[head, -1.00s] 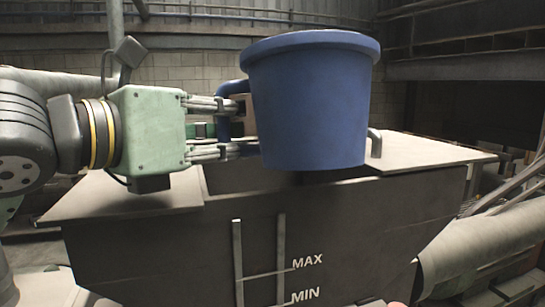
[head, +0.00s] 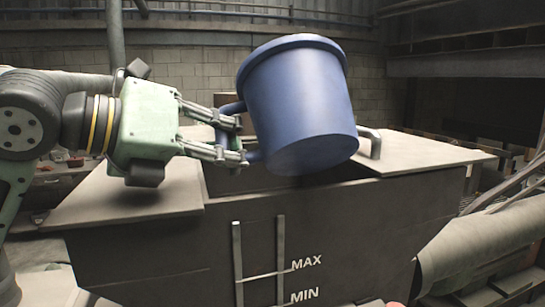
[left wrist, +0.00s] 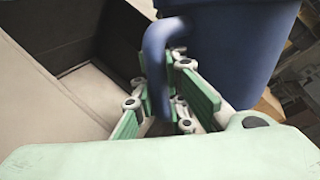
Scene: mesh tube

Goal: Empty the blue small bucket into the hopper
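The blue bucket (head: 297,108) is held up in the air above the hopper (head: 330,220) in the head view. It is tilted, with its base turned toward me and its rim toward the upper left; its inside is hidden. My left gripper (head: 240,140) is shut on the bucket's handle on the left side. In the left wrist view, the green finger pads (left wrist: 172,98) sit around the blue handle (left wrist: 158,60), with the bucket wall (left wrist: 230,40) beside it. The hopper's opening is partly hidden behind the bucket. My right gripper is not in view.
The hopper has light flat covers at left (head: 130,195) and right (head: 420,152), with a metal handle (head: 373,142) on the right one. Its front wall bears MAX and MIN marks. A grey pipe (head: 485,245) lies at lower right.

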